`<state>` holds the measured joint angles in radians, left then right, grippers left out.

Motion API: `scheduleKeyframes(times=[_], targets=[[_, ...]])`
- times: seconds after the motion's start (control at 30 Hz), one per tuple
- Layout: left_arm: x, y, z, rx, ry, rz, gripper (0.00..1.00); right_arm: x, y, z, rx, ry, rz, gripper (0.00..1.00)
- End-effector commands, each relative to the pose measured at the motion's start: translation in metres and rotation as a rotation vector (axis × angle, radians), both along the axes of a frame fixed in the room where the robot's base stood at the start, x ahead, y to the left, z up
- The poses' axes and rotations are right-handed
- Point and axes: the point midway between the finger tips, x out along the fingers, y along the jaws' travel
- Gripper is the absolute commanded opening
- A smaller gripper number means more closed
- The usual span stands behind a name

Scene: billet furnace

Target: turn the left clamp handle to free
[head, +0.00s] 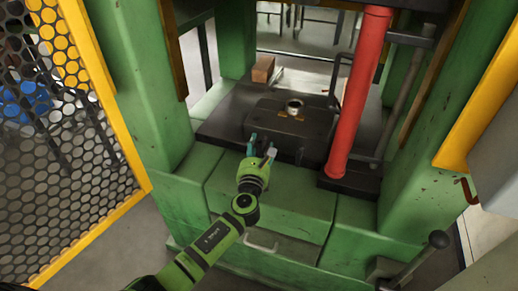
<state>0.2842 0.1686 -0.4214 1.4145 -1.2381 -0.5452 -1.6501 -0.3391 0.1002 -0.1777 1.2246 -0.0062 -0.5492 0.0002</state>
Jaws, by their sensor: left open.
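My left gripper (262,147) is open at the front edge of the dark press bed (222,125), in front of a dark block (290,119) with a round metal ring (294,106) on top. Its two fingers point away from me, apart. I cannot clearly make out the left clamp handle; it may be hidden behind or between the fingers, and I cannot tell whether they touch it. A short dark upright bar (300,152) stands at the block's front, just right of the gripper. My right gripper is not in view.
A thick red column (356,95) stands right of the block. Green press posts (150,80) rise on both sides. A yellow-framed mesh guard (75,140) stands at left. A brown brick-like piece (263,69) lies at the back.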

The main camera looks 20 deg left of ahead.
Motion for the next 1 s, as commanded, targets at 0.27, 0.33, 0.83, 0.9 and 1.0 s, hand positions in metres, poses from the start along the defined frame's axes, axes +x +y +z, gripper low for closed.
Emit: scheduleKeyframes(times=[0.27,0.33,0.83,0.9,1.0], targets=[[0.0002,-0.0001,0.0003,-0.001,0.0,0.0,0.26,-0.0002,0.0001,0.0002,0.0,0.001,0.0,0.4],[0.0001,0.0,0.0003,-0.001,0.0,0.0,0.0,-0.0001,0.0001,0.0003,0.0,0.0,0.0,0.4],[-0.0001,0.0006,0.0012,-0.073,0.002,0.001,0.0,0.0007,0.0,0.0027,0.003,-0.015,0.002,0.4],[0.0,0.0009,0.0013,-0.114,0.005,0.002,0.0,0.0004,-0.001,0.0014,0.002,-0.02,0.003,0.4],[-0.0001,0.0011,0.0016,-0.187,0.007,0.001,0.0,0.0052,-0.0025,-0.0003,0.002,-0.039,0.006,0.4]])
